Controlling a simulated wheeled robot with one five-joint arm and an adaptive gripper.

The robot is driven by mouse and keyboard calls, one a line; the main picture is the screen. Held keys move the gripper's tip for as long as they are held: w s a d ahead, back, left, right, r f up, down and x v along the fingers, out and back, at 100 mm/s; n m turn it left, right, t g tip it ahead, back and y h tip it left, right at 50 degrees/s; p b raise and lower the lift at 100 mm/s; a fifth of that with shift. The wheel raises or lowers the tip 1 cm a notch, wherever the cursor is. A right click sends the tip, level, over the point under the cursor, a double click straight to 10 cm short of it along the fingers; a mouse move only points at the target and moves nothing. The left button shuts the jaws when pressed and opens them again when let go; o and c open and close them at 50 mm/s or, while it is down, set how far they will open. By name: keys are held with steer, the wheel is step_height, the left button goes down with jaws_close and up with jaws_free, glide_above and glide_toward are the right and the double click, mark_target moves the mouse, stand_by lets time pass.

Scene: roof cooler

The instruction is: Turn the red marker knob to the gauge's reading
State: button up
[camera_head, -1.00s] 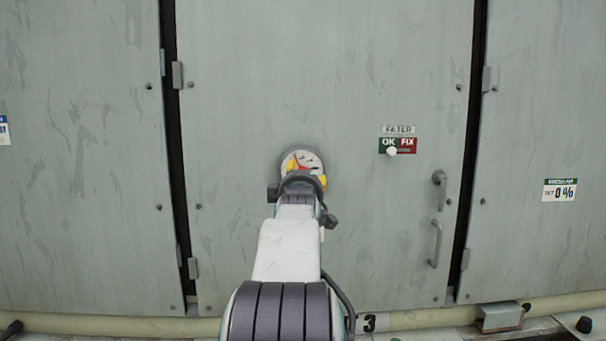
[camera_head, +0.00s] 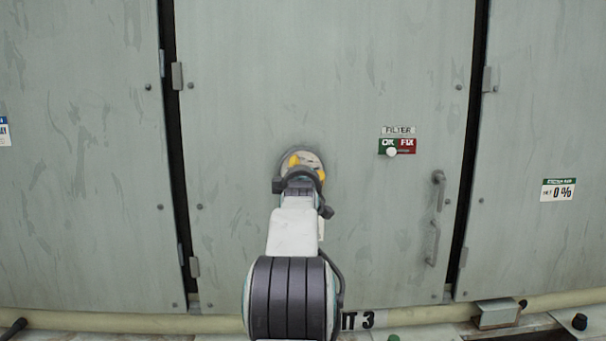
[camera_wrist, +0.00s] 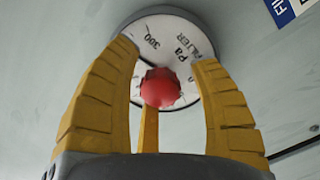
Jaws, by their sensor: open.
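The round gauge (camera_head: 312,158) is on the middle grey door, mostly behind my gripper in the head view. In the wrist view its white dial (camera_wrist: 180,30) shows "300" and "Pa", turned in the picture. The red marker knob (camera_wrist: 161,88) sits in front of the dial's middle. My gripper (camera_wrist: 165,58) is open, with a yellow finger on each side of the knob and a third finger below it. I see gaps beside the knob, but cannot tell whether the third finger touches it. The needle and its reading are not clear. In the head view the gripper (camera_head: 303,163) covers the knob.
A FILTER sign with green OK and red FIX (camera_head: 398,146) and a white knob (camera_head: 391,152) are to the right. Door handles (camera_head: 436,205) are farther right. A pale pipe (camera_head: 110,322) runs along the bottom. The door around the gauge is flat and clear.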

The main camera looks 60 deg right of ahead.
steer(key=shift+c, duration=0.5)
jaws_close()
steer(key=shift+f+m, duration=0.2)
steer(key=shift+m, duration=1.4)
steer(key=shift+o, duration=0.5)
jaws_free()
steer(key=shift+r, duration=0.1)
steer(key=shift+a, duration=0.1)
steer(key=v, duration=1.2)
steer(key=shift+r, duration=0.1)
